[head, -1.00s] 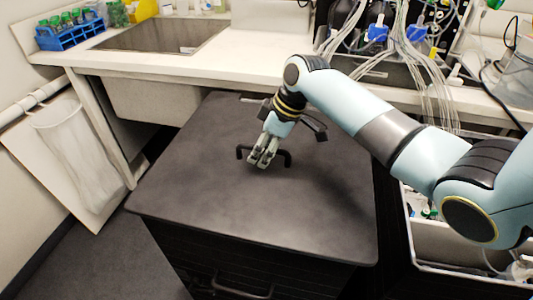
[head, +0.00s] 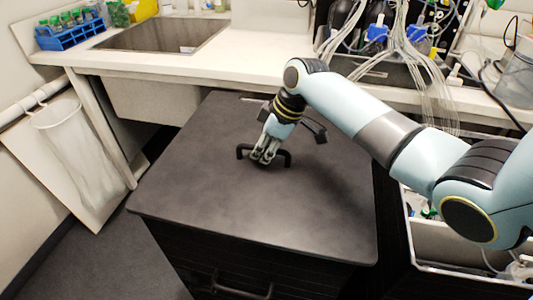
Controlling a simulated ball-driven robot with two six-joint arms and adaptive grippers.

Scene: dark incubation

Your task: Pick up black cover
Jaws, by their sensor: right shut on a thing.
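The black cover (head: 200,185) is a flat, dark square lid with rounded corners. It lies on top of a black cabinet in the middle of the head view. A black bar handle (head: 285,158) stands up from the middle of the cover. My right gripper (head: 263,158) points down at the handle and is shut on it. The fingers hide the middle of the handle. My left gripper is not in view.
A white counter (head: 255,60) with a sink (head: 165,36) runs behind the cover. A blue tube rack (head: 70,34) stands at the back left. Tubing hangs at the back right. A waste bag (head: 80,150) hangs at the left. The top of the cover is otherwise bare.

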